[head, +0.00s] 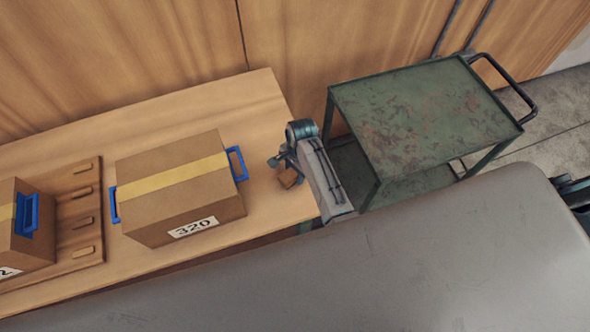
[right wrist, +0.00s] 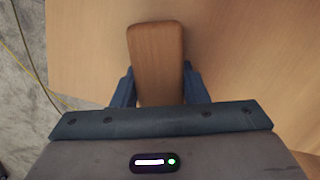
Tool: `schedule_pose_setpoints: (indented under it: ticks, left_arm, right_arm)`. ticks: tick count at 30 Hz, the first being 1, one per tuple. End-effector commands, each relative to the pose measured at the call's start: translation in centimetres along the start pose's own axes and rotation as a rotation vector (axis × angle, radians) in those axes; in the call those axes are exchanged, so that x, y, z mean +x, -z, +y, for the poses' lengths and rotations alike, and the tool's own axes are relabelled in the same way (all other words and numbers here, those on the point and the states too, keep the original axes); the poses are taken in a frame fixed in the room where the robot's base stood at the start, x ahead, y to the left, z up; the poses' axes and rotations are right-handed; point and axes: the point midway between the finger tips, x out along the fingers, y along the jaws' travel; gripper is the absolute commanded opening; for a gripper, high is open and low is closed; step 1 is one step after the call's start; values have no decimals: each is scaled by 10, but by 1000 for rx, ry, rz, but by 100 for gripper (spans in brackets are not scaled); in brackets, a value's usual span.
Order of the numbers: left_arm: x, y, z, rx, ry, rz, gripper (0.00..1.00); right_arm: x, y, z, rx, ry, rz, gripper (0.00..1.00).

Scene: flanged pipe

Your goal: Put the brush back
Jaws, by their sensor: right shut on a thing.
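My right gripper (head: 284,168) is over the right end of the wooden table. It is shut on the brush, a small brown wooden block (head: 288,179). In the right wrist view the brush (right wrist: 157,55) shows as a rounded wooden piece between the two blue fingers of my right gripper (right wrist: 158,88), pointing away from the palm. Its bristles are not visible, and I cannot tell whether it touches the table. My left gripper is not in view.
A cardboard box (head: 175,195) marked 320, with blue handles, stands left of my right gripper. A pegged wooden board (head: 85,215) and another box (head: 35,250) are farther left on the table (head: 255,95). A green metal cart (head: 425,110) stands right.

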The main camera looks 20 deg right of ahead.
Motion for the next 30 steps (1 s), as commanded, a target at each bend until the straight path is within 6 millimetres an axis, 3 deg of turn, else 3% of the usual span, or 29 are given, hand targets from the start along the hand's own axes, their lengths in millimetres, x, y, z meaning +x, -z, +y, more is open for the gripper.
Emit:
schedule_pose_setpoints:
  ticks: [7,8,11,23,30]
  left_arm:
    - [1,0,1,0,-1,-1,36]
    - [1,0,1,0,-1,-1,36]
    - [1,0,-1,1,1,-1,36]
    - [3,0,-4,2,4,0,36]
    - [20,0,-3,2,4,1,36]
  right_arm:
    - [3,0,0,0,0,0,15]
    - [3,0,0,0,0,0,42]
    - [3,0,0,0,0,0,61]
    - [-4,0,0,0,3,1,62]
    - [-45,1,-1,0,6,2,62]
